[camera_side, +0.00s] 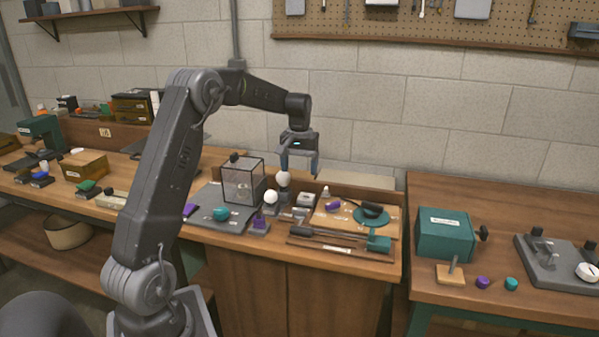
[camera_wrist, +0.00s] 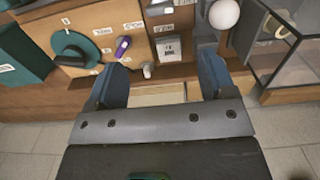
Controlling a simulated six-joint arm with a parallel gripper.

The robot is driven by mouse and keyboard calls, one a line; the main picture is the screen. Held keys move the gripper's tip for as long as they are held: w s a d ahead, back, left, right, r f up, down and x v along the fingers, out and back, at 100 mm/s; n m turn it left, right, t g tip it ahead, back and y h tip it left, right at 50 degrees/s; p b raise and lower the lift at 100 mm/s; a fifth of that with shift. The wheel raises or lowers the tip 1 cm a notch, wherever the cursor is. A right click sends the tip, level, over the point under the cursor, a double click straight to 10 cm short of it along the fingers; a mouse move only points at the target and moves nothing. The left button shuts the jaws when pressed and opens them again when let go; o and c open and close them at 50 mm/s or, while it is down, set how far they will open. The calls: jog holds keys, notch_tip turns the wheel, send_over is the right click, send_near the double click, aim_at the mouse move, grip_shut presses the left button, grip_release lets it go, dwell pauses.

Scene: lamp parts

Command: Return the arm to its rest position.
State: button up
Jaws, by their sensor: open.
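My gripper (camera_side: 299,163) hangs from my arm above the middle bench, fingers pointing down. In the wrist view my gripper (camera_wrist: 165,82) shows two blue fingers spread wide with nothing between them. A white ball-shaped bulb (camera_side: 283,178) is just below and left of the fingers, apart from them; a white bulb also shows in the wrist view (camera_wrist: 224,14). Another white bulb (camera_side: 270,197) sits above a small purple base (camera_side: 260,222). A green disc (camera_side: 371,215) and a purple part (camera_side: 333,206) lie on a wooden board to the right.
A clear-walled box (camera_side: 242,183) with a dark frame stands left of the bulbs. A teal box (camera_side: 445,233) stands on the right bench, beside a grey fixture (camera_side: 553,262). A gap separates the middle and right benches. The wall (camera_side: 400,120) is behind my gripper.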

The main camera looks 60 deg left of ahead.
jog(key=s+d+r+m+t, duration=0.15)
jog(key=s+d+r, duration=0.3)
jog(key=d, duration=0.45)
jog(key=s+d+r+m+t, duration=0.1)
jog(key=s+d+r+m, duration=0.3)
jog(key=d, duration=0.6)
jog(key=s+d+m+t, duration=0.3)
jog(key=s+d, duration=0.8)
jog(key=s, duration=0.3)
jog(key=shift+s+d+f+m, duration=0.15)
jog(key=shift+d+f+m, duration=0.05)
jog(key=shift+f+m, duration=0.2)
